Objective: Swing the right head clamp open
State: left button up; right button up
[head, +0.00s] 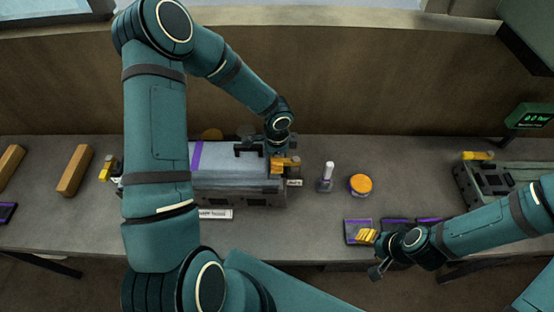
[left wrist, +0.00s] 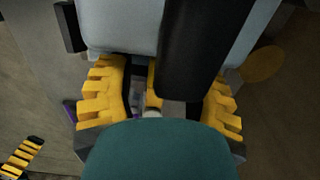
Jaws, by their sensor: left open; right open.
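The grey engine head (head: 225,158) lies on its block on the bench, with a black handle (head: 245,150) on top. The right head clamp (head: 291,161) shows orange at the head's right end, partly hidden by my left gripper (head: 278,158). In the left wrist view, my left gripper (left wrist: 158,105) is open, its yellow fingers on either side of a narrow yellow-orange piece (left wrist: 153,85), which looks like the clamp. I cannot tell whether they touch it. The left clamp (head: 107,168) is at the other end. My right gripper (head: 372,255) is open and empty by the bench's front edge.
An orange-capped jar (head: 360,185) and a small bottle (head: 326,178) stand right of the engine. Purple-edged trays (head: 358,224) lie near the front edge. Another grey unit (head: 490,180) is at the far right. Two orange bars (head: 75,170) lie at the left.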

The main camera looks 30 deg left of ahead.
pick_arm(q)
jog(key=shift+f, duration=0.45)
grip_shut()
pick_arm(e)
jog(key=shift+f, duration=0.1)
pick_arm(q)
jog(key=n+b, duration=0.1)
jog(key=s+n+b, duration=0.1)
jog(key=b, duration=0.1)
jog(key=shift+d+f+b, duration=0.2)
jog(key=shift+d+b, duration=0.1)
jog(key=shift+d, duration=0.05)
pick_arm(e)
notch_tip(320, 180, down, 4)
jog(key=shift+a+r, duration=0.1)
pick_arm(q)
jog(key=shift+s+d+r+n, duration=0.1)
jog(key=shift+s+n, duration=0.1)
jog(key=shift+n, duration=0.3)
pick_arm(e)
jog(key=shift+f, duration=0.3)
